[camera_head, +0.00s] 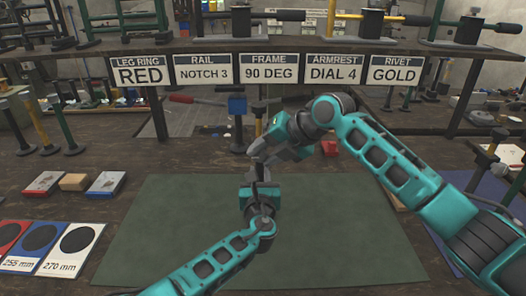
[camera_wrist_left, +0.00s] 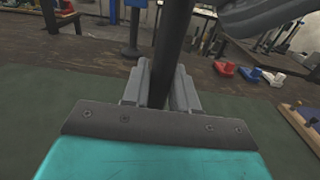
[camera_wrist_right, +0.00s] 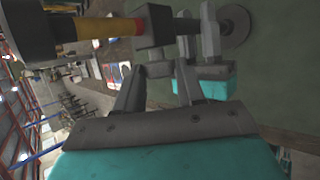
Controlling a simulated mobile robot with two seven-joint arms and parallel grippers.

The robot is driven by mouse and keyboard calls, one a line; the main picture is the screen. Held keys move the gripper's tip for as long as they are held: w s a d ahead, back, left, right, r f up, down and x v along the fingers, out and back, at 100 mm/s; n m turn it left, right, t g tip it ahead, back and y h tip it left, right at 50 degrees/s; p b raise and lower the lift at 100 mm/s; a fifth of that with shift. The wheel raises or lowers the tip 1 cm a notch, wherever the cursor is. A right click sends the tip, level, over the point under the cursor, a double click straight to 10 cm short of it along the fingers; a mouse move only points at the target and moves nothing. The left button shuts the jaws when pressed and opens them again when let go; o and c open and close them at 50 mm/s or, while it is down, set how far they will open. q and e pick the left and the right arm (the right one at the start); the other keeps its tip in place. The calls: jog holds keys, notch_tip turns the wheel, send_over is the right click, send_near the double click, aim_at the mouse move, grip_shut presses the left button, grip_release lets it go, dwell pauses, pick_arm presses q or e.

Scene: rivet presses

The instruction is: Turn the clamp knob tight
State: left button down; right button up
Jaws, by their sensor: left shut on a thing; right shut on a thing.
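An upright post runs up from the green mat. The left wrist view shows its dark lower length (camera_wrist_left: 174,45) between the fingers of my left gripper (camera_wrist_left: 160,85), which is shut on it. In the right wrist view the post carries a black block (camera_wrist_right: 152,24), a yellow and red section (camera_wrist_right: 95,29) and a dark head (camera_wrist_right: 25,32). A round base (camera_wrist_right: 237,27) shows at its other end. My right gripper (camera_wrist_right: 163,72) is shut beside the black block, above the left gripper. The knob at its fingertips is mostly hidden, and its tightness cannot be told.
The green mat (camera_head: 155,235) is largely clear. Coloured sample cards (camera_head: 70,245) and small boxes (camera_head: 107,183) lie at the left. A shelf with label signs (camera_head: 265,70) crosses behind. Small red and blue parts (camera_wrist_left: 250,73) lie beyond the mat.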

jog(key=y, duration=0.1)
jog(key=m+y, duration=0.1)
jog(key=y, duration=0.1)
jog(key=f+t+y, duration=0.1)
jog(key=y, duration=0.1)
jog(key=shift+d+m, duration=0.25)
jog(key=shift+m, duration=0.05)
jog(key=shift+f+m+t+y, duration=0.15)
jog(key=shift+m+t+y, duration=0.15)
jog(key=shift+y, duration=0.7)
jog(key=shift+f+m+t+y, duration=0.15)
jog(key=shift+m+y, duration=0.25)
jog(key=shift+y, duration=0.6)
jog(key=o, duration=1)
jog(key=shift+d, duration=0.1)
jog(key=shift+o, duration=0.2)
jog(key=v, duration=1.2)
jog(key=shift+f, duration=0.25)
jog(key=shift+s, duration=0.1)
